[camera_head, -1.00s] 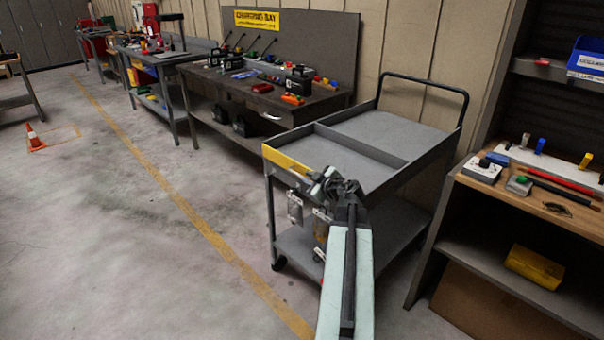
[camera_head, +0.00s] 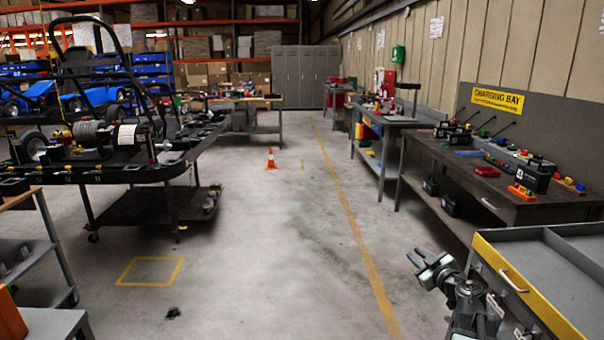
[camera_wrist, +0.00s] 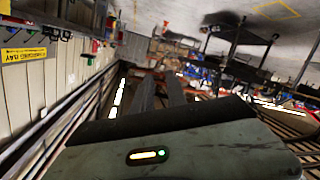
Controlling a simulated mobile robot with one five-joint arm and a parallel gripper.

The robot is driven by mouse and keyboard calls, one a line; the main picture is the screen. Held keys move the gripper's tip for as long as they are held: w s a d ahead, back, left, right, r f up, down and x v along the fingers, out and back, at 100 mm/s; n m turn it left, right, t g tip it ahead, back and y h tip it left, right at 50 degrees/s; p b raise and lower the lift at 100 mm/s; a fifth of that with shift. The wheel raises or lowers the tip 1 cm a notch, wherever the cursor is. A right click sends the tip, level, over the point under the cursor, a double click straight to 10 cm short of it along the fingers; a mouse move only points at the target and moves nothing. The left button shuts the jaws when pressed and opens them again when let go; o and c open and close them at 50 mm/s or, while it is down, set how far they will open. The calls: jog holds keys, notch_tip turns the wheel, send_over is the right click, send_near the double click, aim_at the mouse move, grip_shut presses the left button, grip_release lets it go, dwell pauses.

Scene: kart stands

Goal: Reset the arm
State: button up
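My gripper (camera_head: 416,262) is at the lower right of the head view, in the air just left of the grey trolley (camera_head: 508,278) with the yellow front edge. My arm comes up from the bottom edge beside the trolley. In the wrist view my gripper (camera_wrist: 160,88) shows two dark fingers with a gap between them and nothing held. The wrist picture is upside down, with the workshop blurred beyond the fingers.
A dark workbench (camera_head: 455,178) with tools stands behind the trolley, under a yellow sign (camera_head: 497,101). A kart stand (camera_head: 150,208) is at the left. An orange cone (camera_head: 271,160) stands on the floor.

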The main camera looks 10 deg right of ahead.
jog(key=w+a+r+m+t+h, duration=0.1)
jog(key=w+a+r+m+h, duration=0.2)
jog(key=a, duration=0.5)
jog(key=w+a+r+m+t+h, duration=0.1)
jog(key=w+a+m+h, duration=0.1)
jog(key=w+a+m, duration=0.35)
jog(key=s+a+f+g+y, duration=0.1)
jog(key=s+a+f+g, duration=0.55)
jog(key=s+f, duration=0.4)
jog(key=s+a+f+g+y, duration=0.1)
jog(key=s+a+f+g, duration=0.5)
jog(key=s+f+g, duration=0.45)
jog(key=s+a+f+n+g+y, duration=0.1)
jog(key=s+a+f+n+y, duration=0.15)
jog(key=s, duration=0.25)
notch_tip(320, 180, up, 16)
jog(key=p, duration=1.5)
jog(key=shift+f+m+h, duration=0.2)
jog(key=shift+m+h, duration=0.1)
jog(key=shift+h, duration=0.15)
jog(key=shift+d, duration=0.1)
